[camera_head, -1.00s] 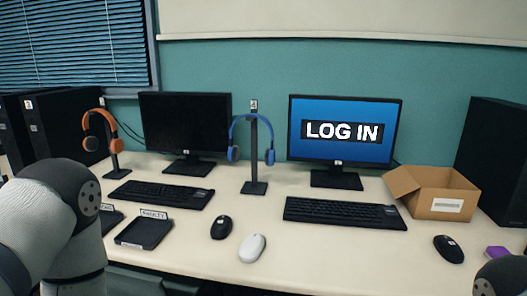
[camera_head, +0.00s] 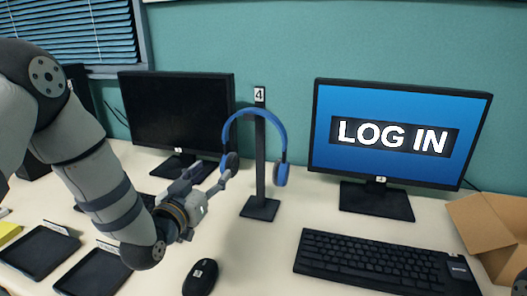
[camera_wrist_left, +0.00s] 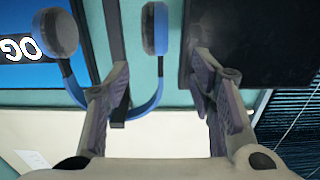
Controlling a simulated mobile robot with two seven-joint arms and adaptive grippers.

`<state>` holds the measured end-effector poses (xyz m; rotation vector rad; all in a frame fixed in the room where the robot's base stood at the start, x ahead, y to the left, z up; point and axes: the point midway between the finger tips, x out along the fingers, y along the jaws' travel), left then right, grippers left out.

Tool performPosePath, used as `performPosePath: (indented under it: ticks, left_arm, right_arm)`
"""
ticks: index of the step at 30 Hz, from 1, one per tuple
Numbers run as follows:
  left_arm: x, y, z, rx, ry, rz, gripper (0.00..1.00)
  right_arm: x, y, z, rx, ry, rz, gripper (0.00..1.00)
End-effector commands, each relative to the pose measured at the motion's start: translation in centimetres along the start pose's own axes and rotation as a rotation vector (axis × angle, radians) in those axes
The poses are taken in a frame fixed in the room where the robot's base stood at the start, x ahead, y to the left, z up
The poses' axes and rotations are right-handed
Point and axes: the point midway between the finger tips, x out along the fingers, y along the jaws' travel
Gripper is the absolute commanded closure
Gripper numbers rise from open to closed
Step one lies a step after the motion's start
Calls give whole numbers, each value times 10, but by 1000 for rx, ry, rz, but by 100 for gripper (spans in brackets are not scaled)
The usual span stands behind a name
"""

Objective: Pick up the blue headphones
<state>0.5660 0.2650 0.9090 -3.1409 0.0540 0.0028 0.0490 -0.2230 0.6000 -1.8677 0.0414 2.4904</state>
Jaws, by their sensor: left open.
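The blue headphones (camera_head: 282,140) hang on a black stand (camera_head: 260,160) marked 4, between two monitors. My left gripper (camera_head: 218,184) is open and empty just left of the stand, by the left ear cup. Its fingers partly overlap that cup in the head view. The left wrist view is upside down; there the headphones (camera_wrist_left: 155,30) show beyond the open fingers (camera_wrist_left: 163,66), with one cup in line with the gap. I cannot tell whether they touch.
A dark monitor (camera_head: 178,110) stands behind my left arm; a lit LOG IN monitor (camera_head: 395,165) stands to the right. A keyboard (camera_head: 380,262), a black mouse (camera_head: 200,277) and an open cardboard box (camera_head: 495,225) are on the desk. Black trays (camera_head: 40,250) lie at left.

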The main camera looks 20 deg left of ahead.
Motion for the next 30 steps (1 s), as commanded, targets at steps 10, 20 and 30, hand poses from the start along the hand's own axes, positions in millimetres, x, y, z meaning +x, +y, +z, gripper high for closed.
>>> performPosePath:
  ticks: [10, 20, 30]
  left_arm:
    - [63, 2, 5, 0, -4, 1, 50]
    - [110, 6, 7, 0, -4, 0, 50]
    - [110, 6, 5, 0, -3, 0, 86]
  right_arm:
    - [14, 0, 9, -1, -40, 2, 100]
    - [24, 1, 14, -1, -65, 3, 100]
    - [23, 1, 13, -2, -63, 3, 100]
